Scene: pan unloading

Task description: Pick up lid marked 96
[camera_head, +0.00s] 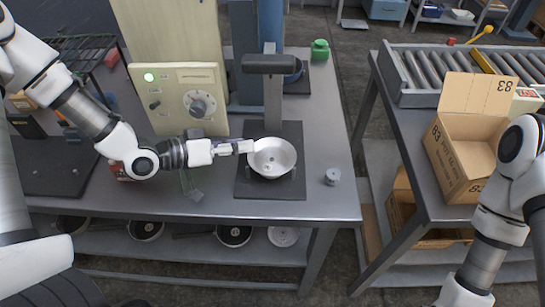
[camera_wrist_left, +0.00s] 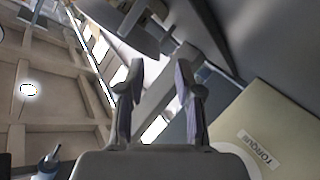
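No marking 96 can be read on any lid. A round silver pan or lid-like dish (camera_head: 271,158) sits on a dark plate below a grey press head. Several dark-and-white discs (camera_head: 234,236) and a pale disc (camera_head: 283,236) lie on the shelf under the bench. My left gripper (camera_head: 245,147) is at the left rim of the silver dish; contact is unclear. Its fingers (camera_wrist_left: 159,64) are apart with nothing clearly between them. My right gripper is out of view.
A control box with a green light (camera_head: 180,98) stands behind my left arm. The grey press (camera_head: 272,66) rises over the dark plate. A small metal cylinder (camera_head: 332,177) stands to its right. An open cardboard box marked 83 (camera_head: 458,158) sits on the right table.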

